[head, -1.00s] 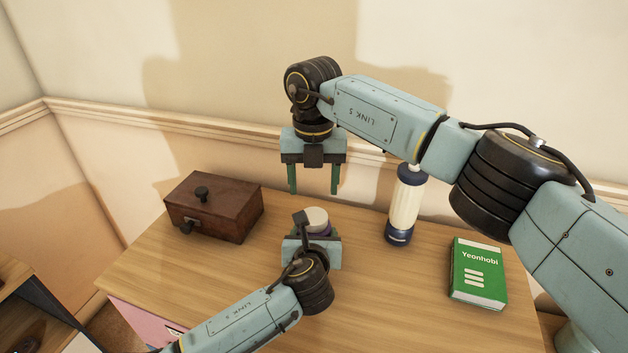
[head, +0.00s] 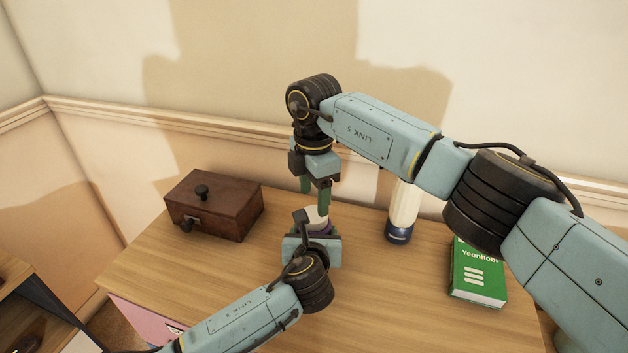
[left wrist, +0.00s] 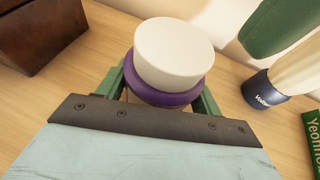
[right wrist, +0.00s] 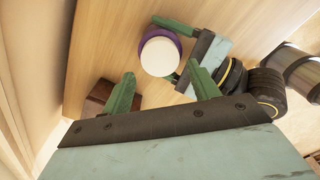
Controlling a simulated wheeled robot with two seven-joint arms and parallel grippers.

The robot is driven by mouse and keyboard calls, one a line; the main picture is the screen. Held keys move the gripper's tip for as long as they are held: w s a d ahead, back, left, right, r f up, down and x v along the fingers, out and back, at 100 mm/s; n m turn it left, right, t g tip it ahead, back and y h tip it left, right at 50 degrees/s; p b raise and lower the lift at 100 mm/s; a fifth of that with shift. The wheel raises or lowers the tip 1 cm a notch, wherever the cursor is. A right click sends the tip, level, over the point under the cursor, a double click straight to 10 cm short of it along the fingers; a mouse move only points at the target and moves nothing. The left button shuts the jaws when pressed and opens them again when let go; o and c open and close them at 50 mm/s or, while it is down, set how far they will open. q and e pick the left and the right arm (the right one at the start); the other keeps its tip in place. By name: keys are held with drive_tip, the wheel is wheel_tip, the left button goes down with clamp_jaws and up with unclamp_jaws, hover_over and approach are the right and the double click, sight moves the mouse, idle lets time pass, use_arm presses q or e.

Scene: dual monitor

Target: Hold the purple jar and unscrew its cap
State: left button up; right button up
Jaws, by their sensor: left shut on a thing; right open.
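The purple jar (left wrist: 165,94) stands upright with a wide cream-white cap (left wrist: 173,52) on it. My left gripper (head: 318,240) is shut around the jar's body, below the cap. In the head view its wrist hides most of the jar, and the cap (head: 316,215) shows just behind. My right gripper (head: 315,199) points down, open and empty, just above the cap. In the right wrist view the cap (right wrist: 160,56) lies ahead, between the line of its two fingers, apart from them. One right finger also shows in the left wrist view, right of the cap.
A dark wooden box (head: 214,205) with knobs stands at left on the wooden table (head: 200,275). A cream bottle with a blue base (head: 399,233) stands right of the jar. A green book (head: 478,278) lies further right, partly behind my right arm. The front left of the table is clear.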

sight(314, 214)
drive_tip(key=shift+f, duration=2.5)
drive_tip(key=c, duration=0.8)
drive_tip(key=n, duration=1.5)
drive_tip(key=shift+n, duration=0.4)
drive_tip(key=n, duration=0.4)
drive_tip(key=shift+r, duration=0.1)
drive_tip(key=o, duration=1.1)
